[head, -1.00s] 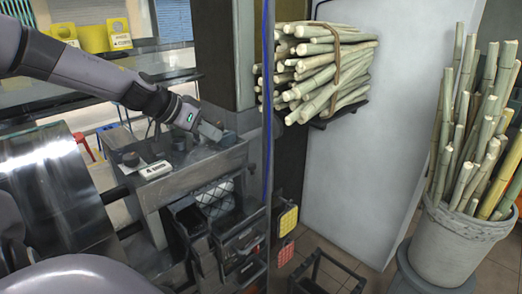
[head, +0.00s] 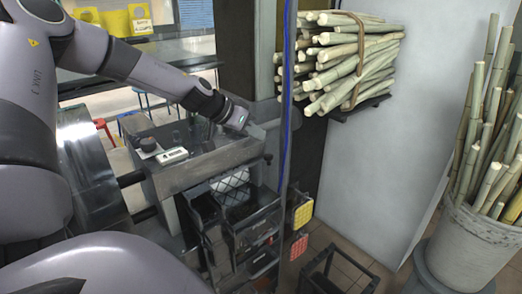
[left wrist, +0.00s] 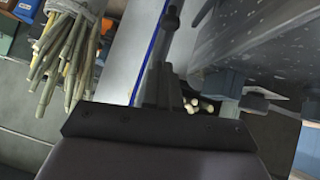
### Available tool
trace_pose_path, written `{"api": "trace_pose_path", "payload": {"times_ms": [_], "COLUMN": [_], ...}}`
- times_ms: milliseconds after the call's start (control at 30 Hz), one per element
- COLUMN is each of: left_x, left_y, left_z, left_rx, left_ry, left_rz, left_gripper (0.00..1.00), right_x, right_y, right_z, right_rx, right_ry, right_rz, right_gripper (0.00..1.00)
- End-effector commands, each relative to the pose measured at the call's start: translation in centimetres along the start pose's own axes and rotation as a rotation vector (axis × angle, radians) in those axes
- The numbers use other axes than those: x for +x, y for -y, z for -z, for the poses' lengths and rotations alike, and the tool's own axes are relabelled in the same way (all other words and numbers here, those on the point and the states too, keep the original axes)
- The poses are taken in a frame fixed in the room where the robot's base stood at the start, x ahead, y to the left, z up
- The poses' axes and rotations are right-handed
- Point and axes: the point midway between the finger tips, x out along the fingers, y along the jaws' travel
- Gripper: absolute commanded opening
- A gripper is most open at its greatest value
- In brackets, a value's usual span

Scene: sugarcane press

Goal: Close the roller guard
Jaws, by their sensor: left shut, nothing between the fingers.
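The press is a grey metal machine with a flat top (head: 205,158). A large shiny curved metal part (head: 98,165) stands at its left in the head view; I cannot tell whether this is the roller guard or a roller. My left gripper (head: 250,128) is over the far right end of the flat top, near a dark post. It is shut and empty, and its fingers hide what lies just behind them. In the left wrist view the dark fingers (left wrist: 165,85) are together, beside a speckled grey metal surface (left wrist: 255,35). My right gripper is out of view.
A tied cane bundle (head: 345,60) sits on a wall shelf, and a grey bucket of canes (head: 465,245) stands at right. A blue cable (head: 287,80) runs down near the gripper. Dark crates (head: 235,225) are below the machine. A white labelled block (head: 172,155) lies on top.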

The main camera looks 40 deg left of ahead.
Motion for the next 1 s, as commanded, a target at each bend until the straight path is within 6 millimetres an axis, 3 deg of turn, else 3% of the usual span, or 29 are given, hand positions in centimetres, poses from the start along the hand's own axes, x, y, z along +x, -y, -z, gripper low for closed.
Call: {"api": "trace_pose_path", "payload": {"times_ms": [167,400,1000], "left_x": [2.0,4.0,4.5], "left_y": [0.1,0.0,0.1], "left_z": [-0.3,-2.4,-2.9], "left_rx": [-0.001,-0.002,0.001], "left_ry": [0.003,0.002,0.000], "left_rz": [0.000,0.000,0.002], "left_gripper": [0.00,0.00,0.00], "right_x": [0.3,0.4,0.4], "right_y": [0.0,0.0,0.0], "right_z": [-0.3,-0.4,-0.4], "right_rx": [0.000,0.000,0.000], "right_ry": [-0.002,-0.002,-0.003], "right_rz": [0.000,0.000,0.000], "right_gripper": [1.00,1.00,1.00]}}
